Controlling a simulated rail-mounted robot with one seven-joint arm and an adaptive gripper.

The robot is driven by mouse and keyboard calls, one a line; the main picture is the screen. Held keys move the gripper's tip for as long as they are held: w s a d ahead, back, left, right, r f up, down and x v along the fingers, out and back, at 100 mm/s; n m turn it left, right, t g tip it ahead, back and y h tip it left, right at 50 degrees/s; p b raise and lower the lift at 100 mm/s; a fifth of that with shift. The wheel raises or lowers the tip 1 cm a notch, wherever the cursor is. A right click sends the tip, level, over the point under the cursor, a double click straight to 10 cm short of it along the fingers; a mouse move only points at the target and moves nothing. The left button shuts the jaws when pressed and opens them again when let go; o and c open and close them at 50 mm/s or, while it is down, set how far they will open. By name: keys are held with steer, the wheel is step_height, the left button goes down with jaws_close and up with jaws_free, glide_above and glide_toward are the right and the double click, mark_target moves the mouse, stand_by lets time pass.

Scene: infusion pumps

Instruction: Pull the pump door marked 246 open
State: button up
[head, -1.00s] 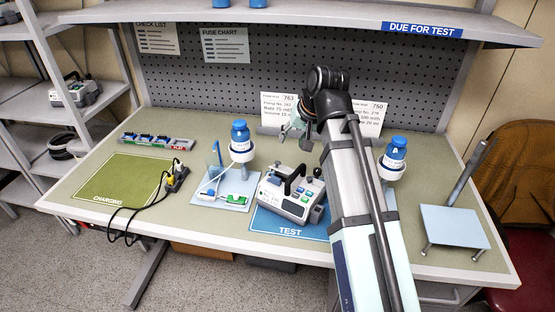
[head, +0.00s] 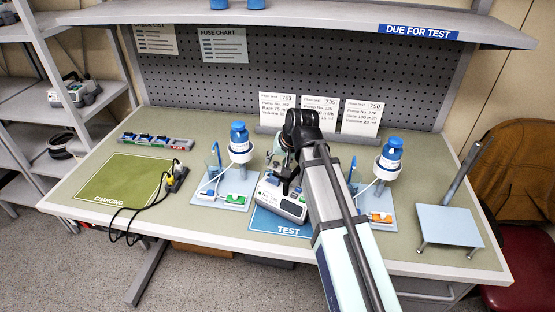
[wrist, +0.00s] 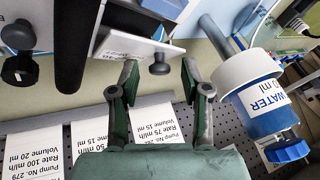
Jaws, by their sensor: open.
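The grey-white pump (head: 284,203) stands on the blue TEST mat (head: 277,226) in the head view, partly hidden by my arm. In the wrist view a pale pump door panel (wrist: 130,46) carries a small label whose number I cannot read clearly. A dark round knob (wrist: 159,69) sticks out from this panel. My gripper (wrist: 159,74) is open, its two green-padded fingers on either side of the knob, with gaps to it. In the head view my gripper (head: 284,160) is above and behind the pump. The panel looks closed, but its edges are partly hidden.
A blue-capped WATER bottle (wrist: 265,102) in a white holder is close to the right of my fingers in the wrist view. Blue stands with bottles (head: 239,140) (head: 391,155) flank the pump. Cards (head: 319,115) stand behind.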

steer(key=shift+f, duration=0.15)
steer(key=shift+c, duration=0.4)
jaws_close()
steer(key=shift+w, duration=0.15)
